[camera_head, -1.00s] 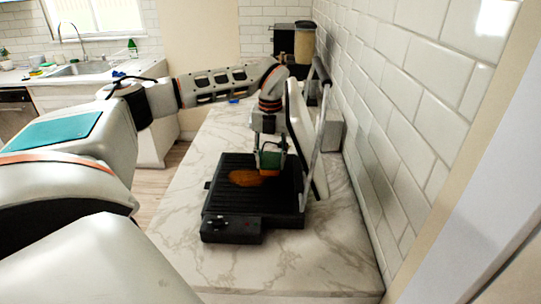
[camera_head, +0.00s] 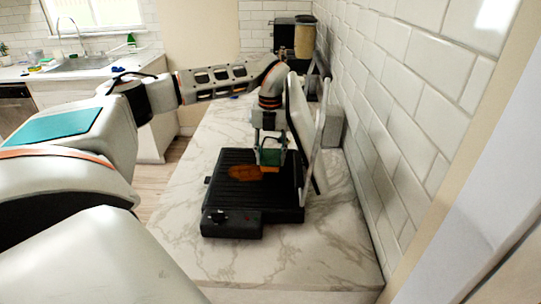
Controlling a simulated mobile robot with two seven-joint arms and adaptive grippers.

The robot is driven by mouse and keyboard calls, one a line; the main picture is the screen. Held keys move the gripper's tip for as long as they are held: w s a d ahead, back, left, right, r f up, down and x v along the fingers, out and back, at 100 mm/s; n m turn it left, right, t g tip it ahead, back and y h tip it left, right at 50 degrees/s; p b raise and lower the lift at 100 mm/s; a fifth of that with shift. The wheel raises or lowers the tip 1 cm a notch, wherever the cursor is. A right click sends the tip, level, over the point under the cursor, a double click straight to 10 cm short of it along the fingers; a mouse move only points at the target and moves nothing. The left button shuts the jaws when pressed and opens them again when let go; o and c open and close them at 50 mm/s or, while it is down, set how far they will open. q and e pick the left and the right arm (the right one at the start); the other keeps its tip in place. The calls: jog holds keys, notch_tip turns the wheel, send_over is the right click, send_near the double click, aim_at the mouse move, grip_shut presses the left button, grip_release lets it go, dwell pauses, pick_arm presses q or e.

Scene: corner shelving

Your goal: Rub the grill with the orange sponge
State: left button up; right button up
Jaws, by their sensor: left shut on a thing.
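The black grill (camera_head: 233,222) stands on the marble counter with its lid (camera_head: 303,130) raised on the right. A brown-orange patch (camera_head: 243,173) lies on its ribbed plate, seemingly a stain. My left gripper (camera_head: 269,160) is over the plate, at the right end of the patch, fingers pointing down. It is shut on what seems to be the orange sponge (camera_head: 269,169), a small orange sliver low between the fingers. The sponge is mostly hidden, and I cannot tell for sure whether it touches the plate. My right gripper is not in view.
The tiled wall (camera_head: 400,130) runs close along the right, behind the lid. A coffee machine (camera_head: 293,38) stands at the counter's far end. The marble counter (camera_head: 190,235) is clear left of and in front of the grill. A sink (camera_head: 85,64) is far left.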

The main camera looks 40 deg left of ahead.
aim_at(227, 176)
pick_arm(q)
jog(key=shift+f, duration=0.85)
jog(key=shift+s, duration=0.1)
jog(key=shift+s+a+r, duration=0.1)
jog(key=shift+s+a, duration=0.45)
jog(key=shift+s, duration=0.15)
jog(key=shift+s+a, duration=0.5)
jog(key=shift+s, duration=0.2)
jog(key=shift+s+a+f, duration=0.1)
jog(key=shift+s+a, duration=0.6)
jog(key=shift+s, duration=0.3)
jog(key=shift+s+a+f, duration=0.1)
jog(key=shift+s+a, duration=0.55)
jog(key=shift+s, duration=0.3)
jog(key=shift+s+a+r, duration=0.1)
jog(key=shift+s+a, duration=0.7)
jog(key=shift+s, duration=0.35)
jog(key=shift+s+a+r, duration=0.1)
jog(key=shift+s+a, duration=0.7)
jog(key=shift+s, duration=0.3)
jog(key=shift+f, duration=0.1)
jog(key=shift+d, duration=0.1)
